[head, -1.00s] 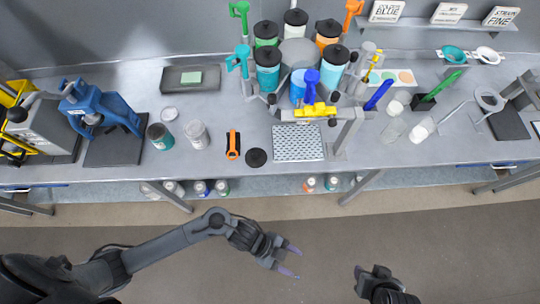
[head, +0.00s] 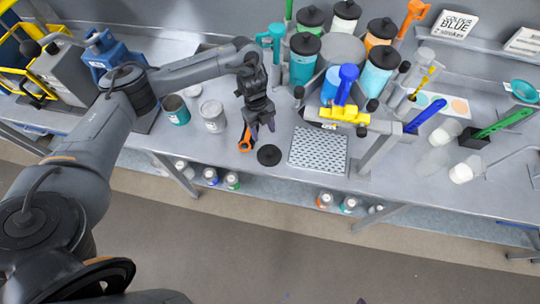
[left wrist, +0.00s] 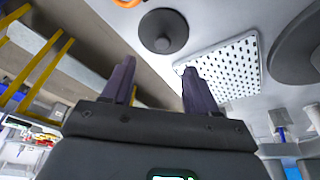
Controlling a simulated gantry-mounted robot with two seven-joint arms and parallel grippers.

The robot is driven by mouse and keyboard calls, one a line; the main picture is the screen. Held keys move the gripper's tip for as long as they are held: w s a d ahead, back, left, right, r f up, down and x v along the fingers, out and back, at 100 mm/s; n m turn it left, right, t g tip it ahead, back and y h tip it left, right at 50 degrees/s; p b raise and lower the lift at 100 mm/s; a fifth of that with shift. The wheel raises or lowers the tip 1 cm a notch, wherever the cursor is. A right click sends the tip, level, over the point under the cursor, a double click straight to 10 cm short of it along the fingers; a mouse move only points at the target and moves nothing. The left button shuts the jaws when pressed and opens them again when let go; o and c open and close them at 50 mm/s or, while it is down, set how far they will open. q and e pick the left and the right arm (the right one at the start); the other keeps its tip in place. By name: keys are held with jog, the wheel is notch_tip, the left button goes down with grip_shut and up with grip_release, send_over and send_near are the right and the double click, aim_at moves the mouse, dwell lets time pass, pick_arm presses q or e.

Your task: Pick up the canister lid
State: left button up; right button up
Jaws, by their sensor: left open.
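The canister lid (head: 269,155) is a flat black disc with a small knob, lying on the grey bench near its front edge, left of the perforated plate. It also shows in the left wrist view (left wrist: 163,31), beyond the fingertips. My left gripper (head: 262,130) is over the bench, just behind the lid in the head view. In the left wrist view its two purple fingers (left wrist: 158,66) are apart with nothing between them. The gripper is not touching the lid. My right gripper is not in view.
An orange-handled tool (head: 245,139) lies just left of the lid. A perforated plate (head: 318,148) lies to its right. An open teal canister (head: 175,109) and a pale canister (head: 213,115) stand to the left. The drum agitator's lidded canisters (head: 303,65) crowd the back.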

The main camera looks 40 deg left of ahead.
aim_at(269, 151)
pick_arm(q)
jog(key=x, duration=0.5)
jog(key=shift+w+d, duration=0.15)
jog(key=shift+w, duration=0.1)
jog(key=shift+x, duration=2.6)
jog(key=shift+c, duration=0.3)
grip_shut()
